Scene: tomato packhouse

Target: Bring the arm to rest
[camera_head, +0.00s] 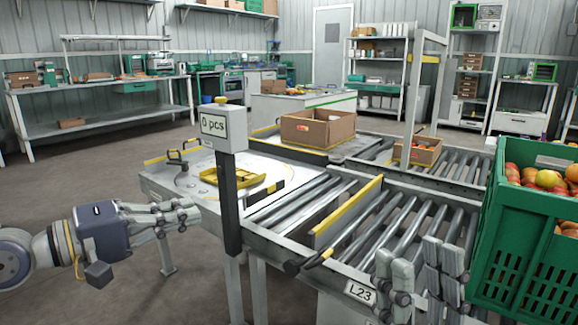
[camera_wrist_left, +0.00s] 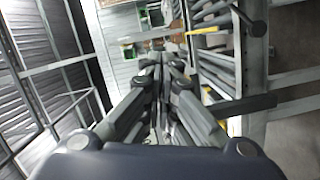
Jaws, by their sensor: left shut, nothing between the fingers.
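My left gripper (camera_head: 192,209) reaches in from the left in the head view, in front of the conveyor's left end. Its fingers are shut and empty, pointing right towards the grey post. In the left wrist view the fingers of my left gripper (camera_wrist_left: 165,62) run close together with nothing between them. My right gripper (camera_head: 412,247) stands at the lower right of the head view with its fingers pointing up and apart. It is in front of the rollers, left of the green crate, and nothing shows between its fingers.
A green crate (camera_head: 522,232) of tomatoes stands at the right. The counter post (camera_head: 228,180) reading "0 pcs" rises close to my left gripper. Cardboard boxes (camera_head: 318,130) (camera_head: 417,152) sit on the far conveyor. A yellow piece (camera_head: 232,181) lies on the round plate. The left floor is clear.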

